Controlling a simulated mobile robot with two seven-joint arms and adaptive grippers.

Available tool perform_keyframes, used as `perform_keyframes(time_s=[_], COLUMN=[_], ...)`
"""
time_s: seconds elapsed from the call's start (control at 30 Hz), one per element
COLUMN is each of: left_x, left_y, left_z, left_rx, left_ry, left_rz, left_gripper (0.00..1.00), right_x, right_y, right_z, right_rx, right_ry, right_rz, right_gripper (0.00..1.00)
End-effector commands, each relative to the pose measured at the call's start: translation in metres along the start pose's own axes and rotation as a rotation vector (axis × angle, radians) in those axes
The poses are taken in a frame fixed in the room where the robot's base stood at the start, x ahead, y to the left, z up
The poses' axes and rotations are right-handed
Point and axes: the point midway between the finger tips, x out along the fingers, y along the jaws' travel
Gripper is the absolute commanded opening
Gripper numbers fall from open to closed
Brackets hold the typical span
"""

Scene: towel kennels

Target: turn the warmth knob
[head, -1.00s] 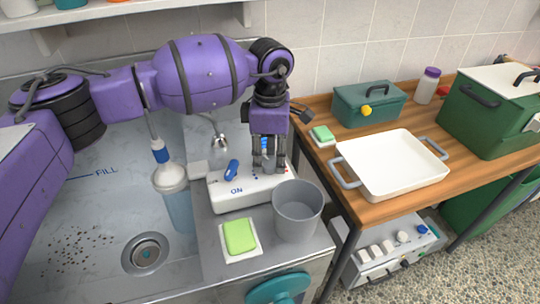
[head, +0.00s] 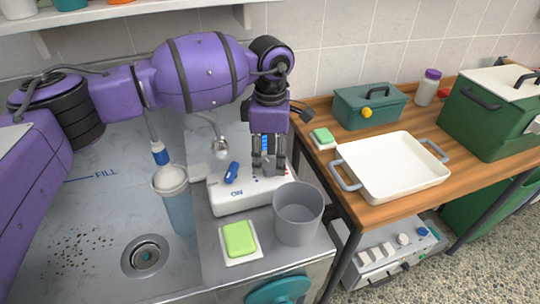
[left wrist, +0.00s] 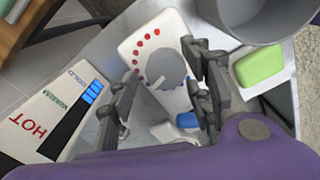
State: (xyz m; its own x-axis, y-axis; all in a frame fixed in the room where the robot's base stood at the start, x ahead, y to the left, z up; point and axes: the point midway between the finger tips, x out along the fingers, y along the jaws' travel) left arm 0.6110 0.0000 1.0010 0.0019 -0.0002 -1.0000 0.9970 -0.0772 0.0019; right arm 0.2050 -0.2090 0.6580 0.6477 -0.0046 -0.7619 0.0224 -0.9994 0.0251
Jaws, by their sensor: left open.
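The warmth knob, a round grey dial (left wrist: 165,68) with a white pointer line, sits on a white control box (head: 222,201) among an arc of red dots. In the head view my left gripper (head: 268,168) points down over the right part of this box and mostly hides the knob. In the left wrist view the open fingers (left wrist: 161,70) stand on either side of the dial; I cannot tell whether they touch it. A gauge panel (left wrist: 60,112) marked HOT, WARM and COLD has blue bars lit at its COLD end. My right gripper is not in view.
A blue switch (head: 231,172) marked ON is left of the knob. A grey bucket (head: 298,214) stands close in front of the box, beside a green sponge (head: 239,238). A white pan (head: 395,168) is on the wooden counter.

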Motion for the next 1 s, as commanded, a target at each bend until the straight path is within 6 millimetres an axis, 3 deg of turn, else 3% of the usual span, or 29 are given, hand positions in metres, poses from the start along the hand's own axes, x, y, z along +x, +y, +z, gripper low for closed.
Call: perform_keyframes(time_s=[0.5,0.7,1.0], left_x=[-0.099,-0.113,-0.114], left_y=[0.002,0.002,0.002], left_z=[-0.001,-0.001,-0.001], left_rx=[-0.002,-0.002,-0.002], left_ry=[-0.001,-0.001,0.000], left_rz=[0.005,0.004,0.003], left_gripper=[0.46,0.46,0.46], right_x=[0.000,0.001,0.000], right_y=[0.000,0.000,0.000], right_z=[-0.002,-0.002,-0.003], right_rx=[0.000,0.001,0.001], right_ry=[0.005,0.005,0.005], right_rz=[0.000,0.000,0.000], right_gripper=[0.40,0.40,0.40])
